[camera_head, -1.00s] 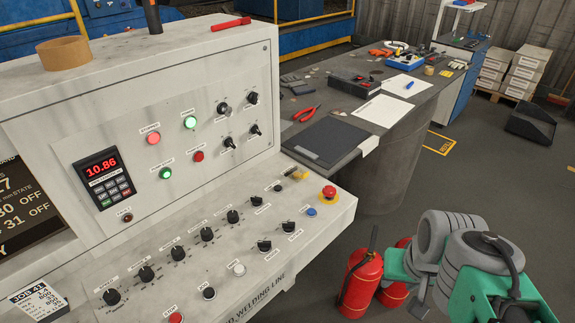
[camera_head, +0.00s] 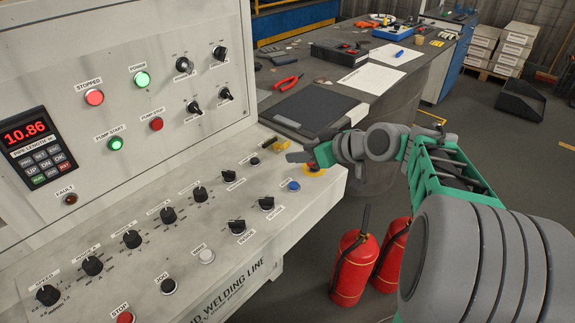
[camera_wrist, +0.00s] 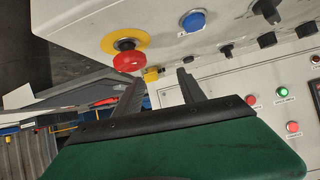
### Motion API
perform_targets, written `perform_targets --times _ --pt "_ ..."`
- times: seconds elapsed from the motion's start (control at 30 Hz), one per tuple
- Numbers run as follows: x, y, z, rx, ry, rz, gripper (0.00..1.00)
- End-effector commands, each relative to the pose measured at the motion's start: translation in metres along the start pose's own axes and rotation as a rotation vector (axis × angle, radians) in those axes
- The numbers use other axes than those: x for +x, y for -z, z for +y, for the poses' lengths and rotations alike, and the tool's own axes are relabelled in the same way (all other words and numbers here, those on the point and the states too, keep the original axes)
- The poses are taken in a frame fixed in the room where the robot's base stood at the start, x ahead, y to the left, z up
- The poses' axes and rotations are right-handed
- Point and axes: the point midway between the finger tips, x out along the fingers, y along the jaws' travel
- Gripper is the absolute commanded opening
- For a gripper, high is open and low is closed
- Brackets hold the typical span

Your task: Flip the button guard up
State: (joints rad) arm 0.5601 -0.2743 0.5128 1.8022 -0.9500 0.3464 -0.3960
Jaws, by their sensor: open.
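The button guard appears as a small yellow block (camera_wrist: 151,75) on the console's edge in the wrist view. It lies between the tips of my gripper (camera_wrist: 161,74), which is open, with a finger to each side. I cannot tell whether it touches a finger. In the head view my gripper (camera_head: 290,150) is over the console's right end and mostly hides the guard. A red mushroom button (camera_wrist: 128,60) on a yellow disc stands beside the guard in the wrist view. My gripper partly covers that button in the head view.
A blue button (camera_head: 293,186) and several black knobs are near my gripper on the sloping console (camera_head: 90,235). A grey workbench (camera_head: 375,105) with tools stands behind. Red extinguishers (camera_head: 355,265) stand on the floor below my arm.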

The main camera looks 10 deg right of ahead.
Motion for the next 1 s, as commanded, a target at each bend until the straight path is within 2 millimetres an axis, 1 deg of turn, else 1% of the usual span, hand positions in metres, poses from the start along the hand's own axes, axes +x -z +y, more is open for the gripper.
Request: perform_targets --times 0.03,0.13,0.2,0.27,0.5,0.6,0.7,0.9,1.0 --pt "0.006 -0.009 0.017 -0.021 0.008 0.067 0.47" --pt "0.0 0.0 0.029 -0.062 0.025 0.168 0.47" --pt "0.001 0.007 0.03 -0.076 0.032 0.193 0.47" --pt "0.009 0.011 0.028 -0.078 0.036 0.195 0.47" --pt "0.054 0.019 0.026 -0.075 0.037 0.191 0.47" --pt "0.066 0.022 0.026 -0.075 0.035 0.19 0.47" --pt "0.071 0.022 0.026 -0.074 0.033 0.19 0.47" --pt "0.071 0.023 0.026 -0.074 0.032 0.19 0.47" --pt "0.071 0.023 0.026 -0.074 0.032 0.189 0.4"
